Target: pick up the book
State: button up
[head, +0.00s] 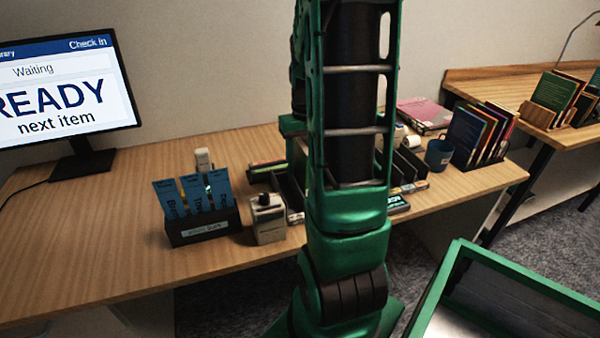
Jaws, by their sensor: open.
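Several books are in the head view, and I cannot tell which one the task means. A pink-covered book (423,113) lies flat at the back of the wooden desk, partly hidden by my green arm. Several thin books (480,135) stand tilted in a holder at the desk's right end. More books (558,92) stand in wooden holders on the far desk. My arm fills the middle of the view; my gripper does not show.
The desk (90,240) carries a monitor (65,88) reading "READY next item", a bookmark box (203,228), a small beige device (267,218), dark dividers (290,190) and a blue mug (439,152). A green-rimmed tray or frame (530,283) is at lower right. The desk's front left is clear.

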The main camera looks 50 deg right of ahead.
grip_shut()
